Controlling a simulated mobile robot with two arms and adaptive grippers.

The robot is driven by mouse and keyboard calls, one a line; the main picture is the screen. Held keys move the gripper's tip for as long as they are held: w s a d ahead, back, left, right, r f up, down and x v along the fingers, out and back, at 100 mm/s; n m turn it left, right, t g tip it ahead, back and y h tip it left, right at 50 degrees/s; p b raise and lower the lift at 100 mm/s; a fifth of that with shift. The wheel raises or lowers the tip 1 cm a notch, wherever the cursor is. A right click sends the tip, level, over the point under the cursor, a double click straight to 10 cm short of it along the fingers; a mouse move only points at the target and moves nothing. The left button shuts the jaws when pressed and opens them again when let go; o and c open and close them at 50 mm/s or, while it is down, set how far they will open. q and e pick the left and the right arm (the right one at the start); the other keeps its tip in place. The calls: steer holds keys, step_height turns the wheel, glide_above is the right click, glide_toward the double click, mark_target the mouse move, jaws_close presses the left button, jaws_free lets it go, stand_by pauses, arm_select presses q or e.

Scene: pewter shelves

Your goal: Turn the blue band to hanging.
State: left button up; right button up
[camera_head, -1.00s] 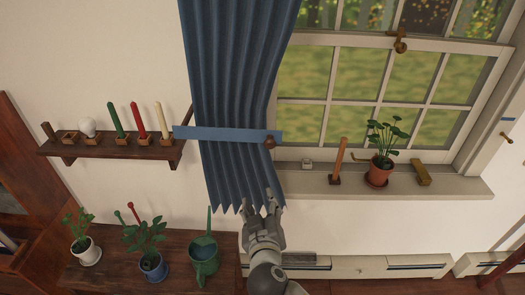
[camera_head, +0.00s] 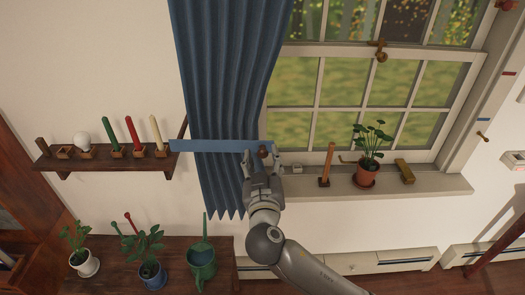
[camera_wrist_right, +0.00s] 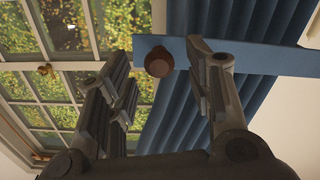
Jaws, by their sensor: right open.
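The blue band (camera_head: 210,146) lies level across the dark blue curtain (camera_head: 224,70) in the head view, with a round brown knob (camera_head: 262,150) at its right end. In the right wrist view the band (camera_wrist_right: 275,58) crosses the top, and the knob (camera_wrist_right: 159,62) shows between my fingers. My right gripper (camera_head: 262,158) is open at the band's right end, its fingers on either side of the knob. It also shows in the right wrist view (camera_wrist_right: 165,80). I cannot tell whether a finger touches the band. My left gripper is not in view.
A wall shelf (camera_head: 110,160) with candles and a bulb is to the left. The window sill (camera_head: 420,187) holds a potted plant (camera_head: 367,170), a wooden peg (camera_head: 326,165) and a brass block (camera_head: 405,171). Below, a wooden table (camera_head: 115,270) holds plants and a green watering can (camera_head: 202,262).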

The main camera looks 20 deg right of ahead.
steer(key=shift+x, duration=0.85)
jaws_close()
